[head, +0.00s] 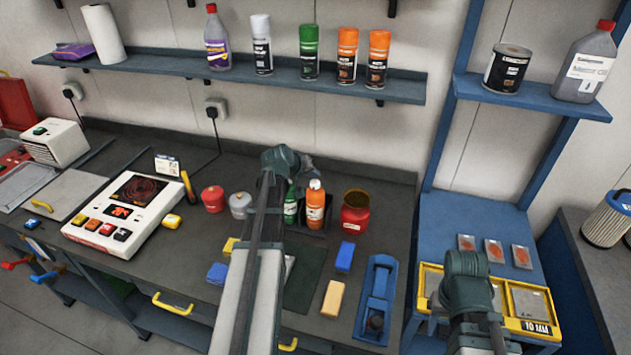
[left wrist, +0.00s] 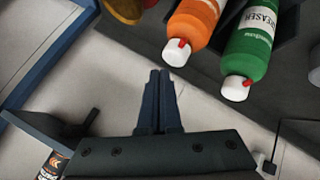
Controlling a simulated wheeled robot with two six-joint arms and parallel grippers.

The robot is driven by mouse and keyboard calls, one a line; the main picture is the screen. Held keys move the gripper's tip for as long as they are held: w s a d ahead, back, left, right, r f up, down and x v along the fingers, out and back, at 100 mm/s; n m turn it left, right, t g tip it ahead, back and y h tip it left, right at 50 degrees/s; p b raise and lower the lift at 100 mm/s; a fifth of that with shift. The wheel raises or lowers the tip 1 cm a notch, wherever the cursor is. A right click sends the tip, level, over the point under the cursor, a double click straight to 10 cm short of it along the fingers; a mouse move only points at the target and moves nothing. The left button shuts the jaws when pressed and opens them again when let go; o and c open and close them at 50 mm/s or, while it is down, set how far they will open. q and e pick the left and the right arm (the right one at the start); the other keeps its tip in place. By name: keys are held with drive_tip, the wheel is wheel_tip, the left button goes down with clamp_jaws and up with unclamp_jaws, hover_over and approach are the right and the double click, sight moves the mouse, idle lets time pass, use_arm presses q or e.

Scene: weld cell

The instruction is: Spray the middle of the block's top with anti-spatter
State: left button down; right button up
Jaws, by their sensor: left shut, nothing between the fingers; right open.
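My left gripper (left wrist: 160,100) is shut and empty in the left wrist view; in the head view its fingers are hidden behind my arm. Beside it are an orange bottle (left wrist: 197,22) and a green bottle marked degreaser (left wrist: 247,50), both with white caps and red nozzles. In the head view the orange bottle (head: 315,207) and green bottle (head: 291,208) stand in a dark holder. Small blocks lie on the bench: blue (head: 344,257), tan (head: 332,299) and blue (head: 217,273). I cannot tell which block is meant or read an anti-spatter label. My right gripper is not visible.
Spray cans, including a green can (head: 309,53) and an orange can (head: 347,56), stand on the wall shelf (head: 160,63). A red pot (head: 355,212) stands right of the bottles. A blue fixture (head: 377,300) lies at the bench's right. A white control panel (head: 124,212) is left.

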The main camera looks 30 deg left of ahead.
sight(314, 184)
use_arm(q)
drive_tip(key=shift+r, duration=0.1)
wheel_tip(314, 184, up, 6)
drive_tip(key=p, duration=0.6)
idle(0.7)
